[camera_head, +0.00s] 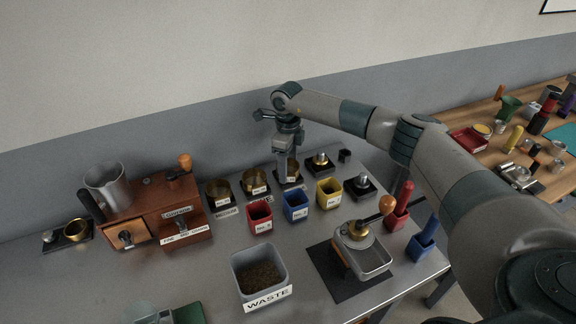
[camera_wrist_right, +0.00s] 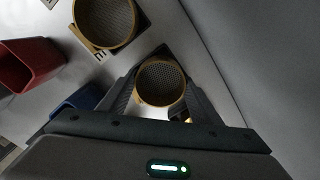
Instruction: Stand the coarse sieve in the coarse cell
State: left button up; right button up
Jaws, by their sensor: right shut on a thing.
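My right gripper (camera_head: 284,178) points down at the back of the steel table and is shut on a brass-rimmed sieve. In the right wrist view the held sieve (camera_wrist_right: 160,84) sits between the fingertips, its perforated mesh facing the camera. In the head view the sieve (camera_head: 294,173) is at the third dark cell (camera_head: 298,184) from the left, partly hidden by the fingers. I cannot tell whether it rests in the cell or hangs just above. My left gripper is not in view.
Two brass sieves, one at the medium label (camera_head: 217,192) and one beside it (camera_head: 254,181), stand to the left. Red (camera_head: 260,215), blue (camera_head: 295,205) and yellow (camera_head: 328,193) cups stand in front.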

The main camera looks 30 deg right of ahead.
jog(key=shift+f, duration=0.1)
jog(key=o, duration=1.2)
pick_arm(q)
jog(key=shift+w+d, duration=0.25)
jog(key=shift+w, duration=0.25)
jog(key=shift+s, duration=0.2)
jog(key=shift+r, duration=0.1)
